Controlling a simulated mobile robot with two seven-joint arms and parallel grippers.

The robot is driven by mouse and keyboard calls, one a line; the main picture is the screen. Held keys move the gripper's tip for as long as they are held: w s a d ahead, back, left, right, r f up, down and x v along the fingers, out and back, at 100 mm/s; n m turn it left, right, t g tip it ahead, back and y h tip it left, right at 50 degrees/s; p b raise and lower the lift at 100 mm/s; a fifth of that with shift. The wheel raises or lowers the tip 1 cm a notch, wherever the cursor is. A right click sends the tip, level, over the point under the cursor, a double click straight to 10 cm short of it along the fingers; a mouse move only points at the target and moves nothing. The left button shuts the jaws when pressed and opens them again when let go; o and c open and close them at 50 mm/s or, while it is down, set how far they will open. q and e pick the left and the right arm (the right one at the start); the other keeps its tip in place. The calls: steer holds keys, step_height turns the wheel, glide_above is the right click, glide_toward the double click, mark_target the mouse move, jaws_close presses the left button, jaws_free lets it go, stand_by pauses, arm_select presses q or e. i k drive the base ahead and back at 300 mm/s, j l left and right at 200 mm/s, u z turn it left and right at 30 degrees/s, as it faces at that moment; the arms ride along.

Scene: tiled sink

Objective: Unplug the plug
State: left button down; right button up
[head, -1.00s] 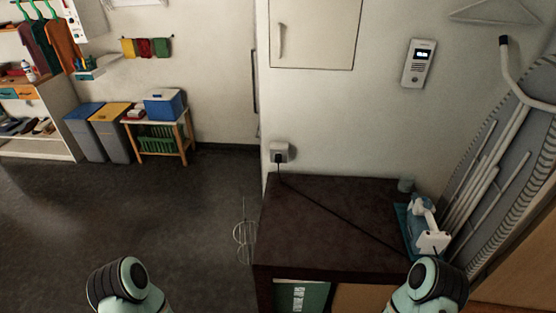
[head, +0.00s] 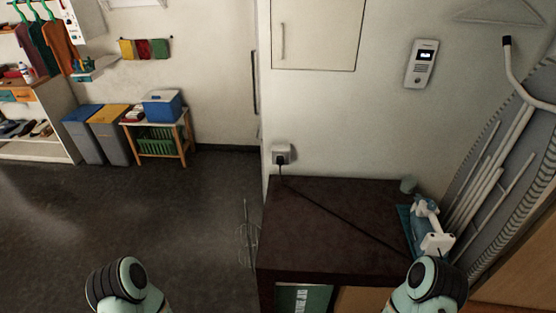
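A dark plug (head: 281,160) sits in a white wall socket (head: 281,150), just above the back left corner of a dark cabinet top (head: 330,230). A black cord (head: 335,214) runs from the plug across the cabinet top to a white and blue appliance, which looks like an iron (head: 428,222), at the right. My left arm shows at the bottom left and my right arm at the bottom right, in front of the cabinet's right part. Both grippers are outside the picture.
An ironing board (head: 505,165) leans at the right beside the cabinet. A wire rack (head: 248,240) is at the cabinet's left side. The cabinet top's left and middle are clear except for the cord. Open floor lies left.

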mark_target(280, 160)
steer(key=i+j, duration=0.2)
steer(key=j, duration=0.15)
steer(key=i+j+z, duration=0.1)
steer(key=j, duration=0.25)
steer(key=i+j, duration=0.5)
steer(key=j, duration=0.2)
steer(key=i+j+z, duration=0.1)
steer(key=j, duration=0.3)
steer(key=i+j, duration=0.3)
steer(key=i+j+z, duration=0.1)
steer(key=j, duration=0.35)
steer(key=i+j, duration=0.25)
steer(key=j, duration=0.1)
